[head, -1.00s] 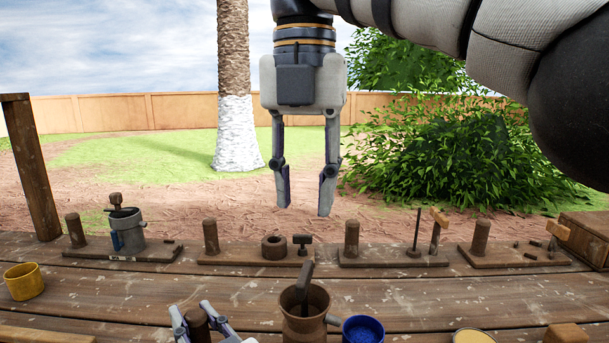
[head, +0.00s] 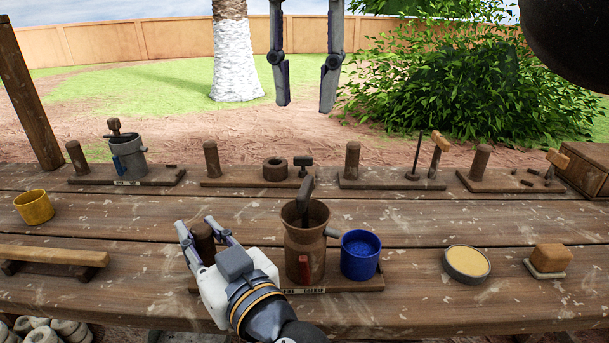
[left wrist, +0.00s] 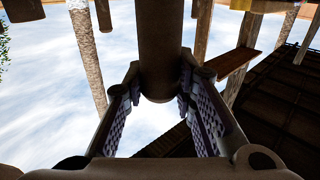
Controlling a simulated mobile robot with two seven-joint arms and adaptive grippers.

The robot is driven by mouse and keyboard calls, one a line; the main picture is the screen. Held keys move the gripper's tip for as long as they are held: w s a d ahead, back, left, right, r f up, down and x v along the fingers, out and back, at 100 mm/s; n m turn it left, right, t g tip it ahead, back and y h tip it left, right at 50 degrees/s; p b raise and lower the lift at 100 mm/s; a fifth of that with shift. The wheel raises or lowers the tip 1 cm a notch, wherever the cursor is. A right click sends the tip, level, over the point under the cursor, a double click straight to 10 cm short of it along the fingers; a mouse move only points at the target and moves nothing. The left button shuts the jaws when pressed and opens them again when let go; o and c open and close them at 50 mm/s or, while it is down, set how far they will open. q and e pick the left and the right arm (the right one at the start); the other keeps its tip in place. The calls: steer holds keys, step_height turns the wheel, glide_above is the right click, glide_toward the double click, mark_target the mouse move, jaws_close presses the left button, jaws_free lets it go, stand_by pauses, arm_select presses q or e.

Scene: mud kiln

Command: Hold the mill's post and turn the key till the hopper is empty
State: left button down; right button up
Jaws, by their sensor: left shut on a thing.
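The mill (head: 306,252) stands at the front middle of the table, a brown pot-like body with a flared hopper on top. A dark key (head: 304,197) rises from the hopper; how full the hopper is cannot be seen. A blue cup (head: 361,259) with blue grains stands by the spout. The wooden post (head: 204,243) is left of the mill. My left gripper (head: 207,228) is shut on the post, also seen in the left wrist view (left wrist: 160,60). My right gripper (head: 304,105) hangs open and empty, high beyond the mill.
A yellow cup (head: 34,207) is at the left, above a wooden bar (head: 50,256). A round tin (head: 467,264) and a wooden-topped block (head: 550,258) are to the right. Boards with posts and tools line the back, including a grey pot (head: 128,158).

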arm_select(q)
steer(key=c, duration=1.2)
jaws_free()
steer(key=shift+c, duration=0.2)
